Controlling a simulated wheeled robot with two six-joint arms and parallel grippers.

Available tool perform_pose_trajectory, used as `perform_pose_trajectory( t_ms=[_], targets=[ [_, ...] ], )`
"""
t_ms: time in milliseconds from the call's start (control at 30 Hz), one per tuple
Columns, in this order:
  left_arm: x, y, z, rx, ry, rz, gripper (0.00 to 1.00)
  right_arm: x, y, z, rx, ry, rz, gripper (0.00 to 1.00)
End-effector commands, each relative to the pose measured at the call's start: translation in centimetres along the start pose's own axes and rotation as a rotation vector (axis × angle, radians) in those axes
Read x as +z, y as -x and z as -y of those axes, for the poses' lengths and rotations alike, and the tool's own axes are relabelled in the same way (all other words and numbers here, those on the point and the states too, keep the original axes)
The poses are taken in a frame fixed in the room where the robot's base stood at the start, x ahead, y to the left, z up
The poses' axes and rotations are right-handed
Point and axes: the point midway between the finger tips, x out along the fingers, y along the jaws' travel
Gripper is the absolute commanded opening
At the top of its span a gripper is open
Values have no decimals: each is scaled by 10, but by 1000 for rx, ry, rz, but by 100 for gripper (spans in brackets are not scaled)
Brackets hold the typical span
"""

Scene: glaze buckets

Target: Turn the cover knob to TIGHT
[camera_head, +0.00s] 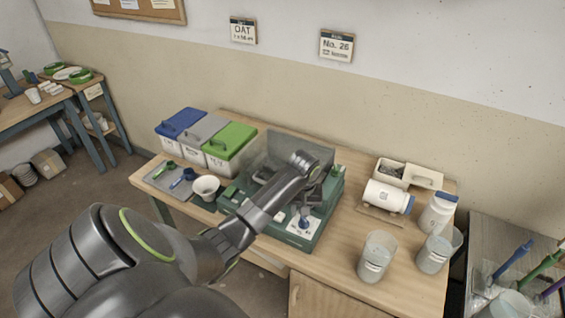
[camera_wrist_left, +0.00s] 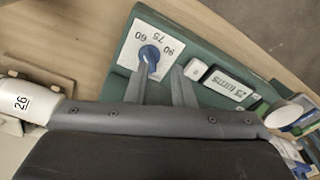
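The green machine (camera_head: 322,222) stands on the wooden table with a clear cover (camera_head: 345,157) at its back. My left arm reaches over it and hides part of it. A blue dial knob (camera_head: 304,222) on a white plate sits at its front right. In the left wrist view the blue dial knob (camera_wrist_left: 149,54) has marks 60, 75 and 90. My left gripper (camera_wrist_left: 159,72) shows two fingers apart with nothing between them, near the dial. No knob marked TIGHT can be made out. My right gripper is out of view.
Lidded bins in blue (camera_head: 180,122), grey and green (camera_head: 230,140) stand behind left. A tray (camera_head: 160,185) and white cup (camera_head: 206,187) are left of the machine. Jars (camera_head: 376,256) and a lying bottle (camera_head: 388,196) are right. In the wrist view, a bottle marked 26 (camera_wrist_left: 38,103) is left.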

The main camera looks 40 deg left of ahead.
Motion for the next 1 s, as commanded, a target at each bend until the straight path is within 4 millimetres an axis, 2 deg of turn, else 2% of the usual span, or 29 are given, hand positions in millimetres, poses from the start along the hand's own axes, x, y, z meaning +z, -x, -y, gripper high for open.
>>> perform_pose_trajectory(
  t_ms=[33,500,700,1000],
  targets=[
    [6,-12,3,1,-11,1,22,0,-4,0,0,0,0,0],
    [51,-85,24,10,-122,-26,22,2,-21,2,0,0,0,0],
    [63,-102,29,14,-152,-35,22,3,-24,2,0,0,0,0],
    [67,-107,31,14,-164,-39,22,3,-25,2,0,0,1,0]
  ],
)
